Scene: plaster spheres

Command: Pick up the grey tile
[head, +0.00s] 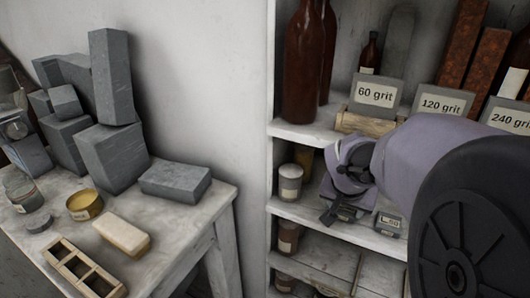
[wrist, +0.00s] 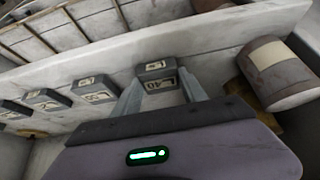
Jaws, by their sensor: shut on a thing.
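The grey tile (wrist: 157,70) is a small dark grey block with a pale label, which appears upside down in the wrist view. My gripper (wrist: 160,88) is shut on it, with one pale finger on each side. In the head view my gripper (head: 338,212) reaches into the middle shelf, and the held tile is mostly hidden by it there. I cannot tell whether the tile touches the shelf. Several similar labelled tiles stand in a row beside it; one grey tile (head: 389,223) shows right of my gripper in the head view.
A labelled jar (head: 290,182) stands left of my gripper on the same shelf; it also shows in the wrist view (wrist: 278,72). Above are grit-labelled blocks (head: 376,94) and brown bottles (head: 303,65). A table (head: 190,225) with stone blocks stands at the left.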

